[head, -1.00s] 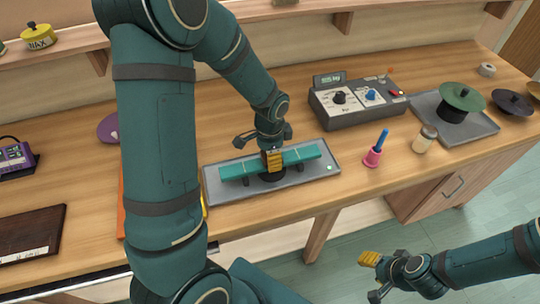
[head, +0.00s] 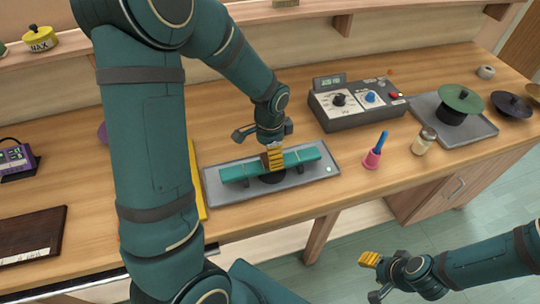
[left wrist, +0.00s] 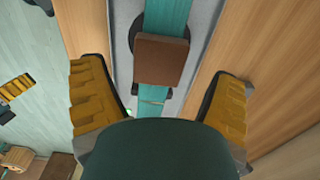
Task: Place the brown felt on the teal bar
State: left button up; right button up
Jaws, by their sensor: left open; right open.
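The teal bar (head: 305,154) lies on its black support on the grey tray (head: 325,176). The brown felt (left wrist: 161,60) is a small brown block lying flat across the teal bar, which also shows in the left wrist view (left wrist: 167,15). My left gripper (head: 275,158) is over the bar, pointing down. In the left wrist view its yellow fingers stand apart, one on each side of the bar, clear of the felt. In the head view the fingers hide much of the felt. My right gripper (head: 371,263) is open and empty, off the table's front edge.
A grey control box (head: 357,105) stands behind right of the tray. A pink holder with a blue handle (head: 373,158) and a small jar (head: 423,141) are to the right. A green disc on a stand (head: 460,98) is farther right. A dark brown board (head: 30,235) lies at left.

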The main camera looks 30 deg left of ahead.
pick_arm(q)
notch_tip(320, 180, up, 9)
jog(key=p, duration=0.1)
jog(key=shift+r, duration=0.15)
dwell(0.6)
